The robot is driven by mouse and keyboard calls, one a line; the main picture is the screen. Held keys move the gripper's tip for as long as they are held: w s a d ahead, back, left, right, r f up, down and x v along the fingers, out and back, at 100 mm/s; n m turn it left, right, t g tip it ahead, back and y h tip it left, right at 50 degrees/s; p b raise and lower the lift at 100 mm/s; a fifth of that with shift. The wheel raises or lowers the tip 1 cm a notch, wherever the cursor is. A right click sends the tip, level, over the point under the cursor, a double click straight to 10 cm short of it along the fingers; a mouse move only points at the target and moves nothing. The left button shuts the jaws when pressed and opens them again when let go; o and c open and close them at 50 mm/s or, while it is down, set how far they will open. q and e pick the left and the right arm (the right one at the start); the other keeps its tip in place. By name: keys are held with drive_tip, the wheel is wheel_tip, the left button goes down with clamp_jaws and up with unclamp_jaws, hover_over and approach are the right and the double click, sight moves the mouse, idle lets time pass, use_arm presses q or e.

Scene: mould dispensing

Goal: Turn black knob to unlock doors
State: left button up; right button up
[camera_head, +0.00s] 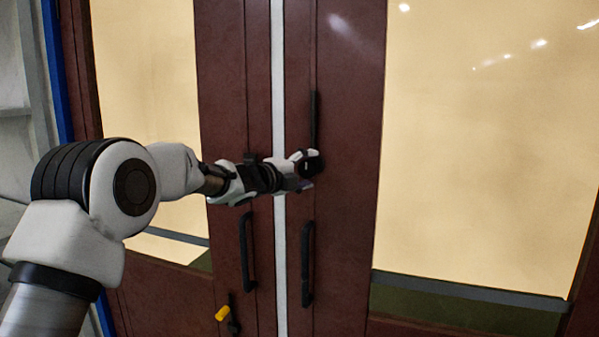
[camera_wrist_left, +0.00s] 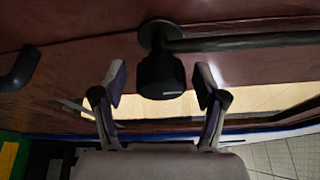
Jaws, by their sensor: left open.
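The black knob (camera_head: 315,161) is on the right-hand dark red door, at the lower end of a black vertical rod (camera_head: 314,112). In the left wrist view the knob (camera_wrist_left: 161,76) sits between my fingertips, with a gap on both sides. My left gripper (camera_head: 303,168) is open around the knob and has not closed on it; its fingers (camera_wrist_left: 161,82) show spread in the wrist view. The gripper partly hides the knob in the head view. The two doors (camera_head: 345,215) stand shut side by side. My right gripper is not in view.
Two black pull handles hang below the gripper, one on the left door (camera_head: 247,252) and one on the right door (camera_head: 307,264). A yellow-and-black lever (camera_head: 223,313) is low on the left door. A pale vertical strip (camera_head: 279,60) runs between the doors.

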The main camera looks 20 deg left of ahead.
use_arm(q)
drive_tip(key=v, duration=1.1)
drive_tip(key=shift+s, duration=0.35)
drive_tip(key=shift+a, duration=0.1)
